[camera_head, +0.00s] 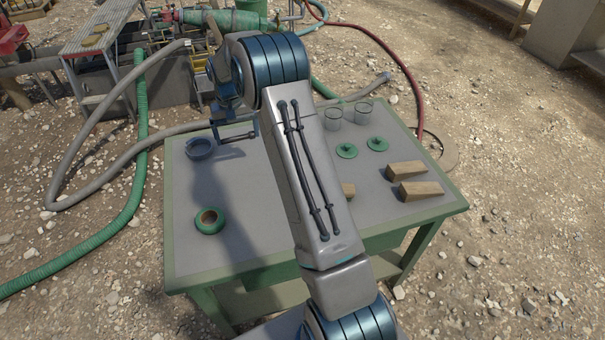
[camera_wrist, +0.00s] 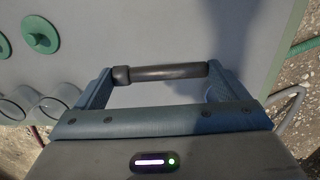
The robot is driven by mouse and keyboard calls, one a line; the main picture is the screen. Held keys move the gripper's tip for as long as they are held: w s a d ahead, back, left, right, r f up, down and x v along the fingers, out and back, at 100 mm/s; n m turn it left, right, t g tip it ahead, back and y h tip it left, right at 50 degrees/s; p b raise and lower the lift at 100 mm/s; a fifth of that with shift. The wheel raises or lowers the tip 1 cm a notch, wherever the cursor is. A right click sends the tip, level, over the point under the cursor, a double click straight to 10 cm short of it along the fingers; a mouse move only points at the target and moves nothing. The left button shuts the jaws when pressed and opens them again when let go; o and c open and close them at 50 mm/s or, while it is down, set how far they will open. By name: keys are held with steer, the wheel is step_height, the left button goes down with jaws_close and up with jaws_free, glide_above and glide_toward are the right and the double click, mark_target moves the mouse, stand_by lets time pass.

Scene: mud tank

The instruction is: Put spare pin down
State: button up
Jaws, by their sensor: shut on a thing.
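The spare pin (camera_wrist: 160,72) is a dark, smooth bar with a thicker collar at its left end in the wrist view. My gripper (camera_wrist: 160,74) is shut on it, with the pin lying crosswise between the two blue fingers. In the head view my gripper (camera_head: 236,137) is over the far left part of the work table (camera_head: 185,255), and the pin shows only as a small dark bar. Bare grey tabletop is behind the pin in the wrist view. I cannot tell the exact gap between pin and table.
A dark grey ring (camera_head: 200,149) lies left of my gripper, and a green roll (camera_head: 209,221) lies nearer. Green discs (camera_head: 347,151), glass jars (camera_head: 333,118) and wooden wedges (camera_head: 420,190) occupy the right side. The left middle of the table is clear. Hoses (camera_head: 140,95) run beyond it.

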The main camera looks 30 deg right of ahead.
steer(key=w, duration=0.2)
glide_above(244, 191)
step_height(244, 191, down, 7)
steer(key=shift+f, duration=0.2)
steer(key=shift+f+p, duration=0.45)
steer(key=shift+f, duration=1.55)
steer(key=shift+f, duration=0.15)
steer(key=o, duration=0.7)
steer(key=shift+o, duration=0.2)
